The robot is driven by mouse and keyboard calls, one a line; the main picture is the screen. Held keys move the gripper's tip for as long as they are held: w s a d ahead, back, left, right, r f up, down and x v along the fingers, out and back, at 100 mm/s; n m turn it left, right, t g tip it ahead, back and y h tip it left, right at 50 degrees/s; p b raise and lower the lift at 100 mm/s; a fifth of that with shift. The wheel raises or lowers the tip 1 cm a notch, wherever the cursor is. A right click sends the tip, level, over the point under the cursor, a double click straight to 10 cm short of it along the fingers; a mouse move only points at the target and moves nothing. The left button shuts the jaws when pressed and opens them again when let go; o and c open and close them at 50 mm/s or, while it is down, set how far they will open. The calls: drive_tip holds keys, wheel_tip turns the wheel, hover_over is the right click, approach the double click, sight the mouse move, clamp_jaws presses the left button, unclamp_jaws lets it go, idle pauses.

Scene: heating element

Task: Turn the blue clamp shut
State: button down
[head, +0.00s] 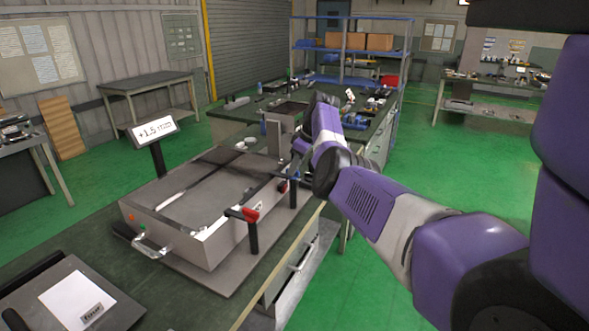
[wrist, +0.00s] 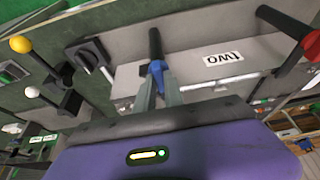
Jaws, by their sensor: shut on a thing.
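The blue clamp shows in the wrist view (wrist: 156,68) as a blue piece at the end of a dark post, beside a label reading "TWO". My gripper (wrist: 158,88) is shut on its blue part, and the fingers hide some of it. In the head view a little of the blue clamp (head: 283,187) shows at the right side of the grey heating box (head: 170,215), and my arm reaches down beside it. The fingertips are mostly hidden there. The exact turn of the clamp is hard to tell.
A red clamp (head: 243,214) on a dark post stands at the box's near right corner. A small display (head: 155,130) reading "+1.5" stands behind the box. A cluttered bench (head: 235,113) is behind. Yellow (wrist: 20,44) and white (wrist: 32,91) knobs show in the wrist view.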

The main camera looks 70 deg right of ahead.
drive_tip(key=c, duration=1.4)
unclamp_jaws()
drive_tip(key=shift+c, duration=0.2)
drive_tip(key=shift+r, duration=0.1)
drive_tip(key=b+v, duration=0.1)
drive_tip(key=v, duration=0.6)
drive_tip(key=shift+r, duration=0.3)
drive_tip(key=shift+s, duration=0.2)
